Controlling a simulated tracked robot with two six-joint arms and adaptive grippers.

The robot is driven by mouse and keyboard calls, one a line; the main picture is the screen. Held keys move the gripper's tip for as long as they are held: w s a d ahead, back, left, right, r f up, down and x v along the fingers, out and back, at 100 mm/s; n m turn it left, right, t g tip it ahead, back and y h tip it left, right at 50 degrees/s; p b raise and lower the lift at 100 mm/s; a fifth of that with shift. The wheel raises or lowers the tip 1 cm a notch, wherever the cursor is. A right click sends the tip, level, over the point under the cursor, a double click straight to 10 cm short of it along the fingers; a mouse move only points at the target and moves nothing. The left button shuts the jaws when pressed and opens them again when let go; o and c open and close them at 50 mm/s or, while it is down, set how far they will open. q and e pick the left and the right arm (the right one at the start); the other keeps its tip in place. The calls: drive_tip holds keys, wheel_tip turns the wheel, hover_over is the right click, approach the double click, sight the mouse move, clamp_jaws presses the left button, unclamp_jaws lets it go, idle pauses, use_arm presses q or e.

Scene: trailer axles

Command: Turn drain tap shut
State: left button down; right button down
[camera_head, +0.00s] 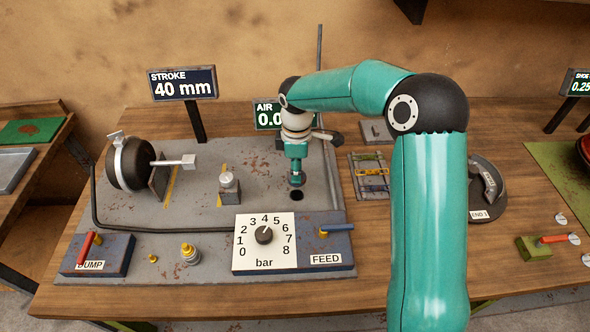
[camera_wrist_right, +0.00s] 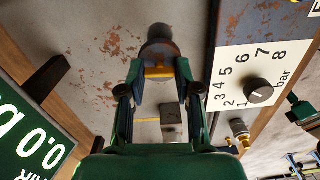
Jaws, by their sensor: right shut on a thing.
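A dark rounded body (camera_wrist_right: 158,48) shows just beyond the bar. The gripper hides the tap in the head view, and I cannot tell the tap's angle. My left gripper is not in view.
The grey plate (camera_head: 130,213) carries a black drum (camera_head: 130,165), a DUMP valve with a red lever (camera_head: 88,250), a bar dial (camera_head: 264,243) and a FEED valve with a blue lever (camera_head: 335,233). The AIR display (camera_head: 268,116) stands behind my right arm.

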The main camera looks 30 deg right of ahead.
drive_tip(key=m+b, duration=0.1)
drive_tip(key=m, duration=0.1)
drive_tip(key=m+b, duration=0.1)
drive_tip(key=shift+w+d+m, duration=0.1)
drive_tip(key=shift+w+m, duration=0.1)
drive_tip(key=shift+m, duration=0.2)
drive_tip(key=m+b, duration=0.1)
drive_tip(key=m, duration=0.3)
drive_tip(key=shift+r+m+b, duration=0.1)
drive_tip(key=shift+m+b, duration=0.2)
drive_tip(key=shift+b, duration=0.1)
drive_tip(key=m+b, duration=0.1)
drive_tip(key=m, duration=0.3)
drive_tip(key=shift+m, duration=0.3)
drive_tip(key=shift+r+m+b, duration=0.1)
drive_tip(key=shift+m+b, duration=0.5)
drive_tip(key=shift+m, duration=1.3)
drive_tip(key=c, duration=0.8)
unclamp_jaws()
drive_tip(key=shift+c, duration=0.2)
drive_tip(key=shift+o, duration=0.2)
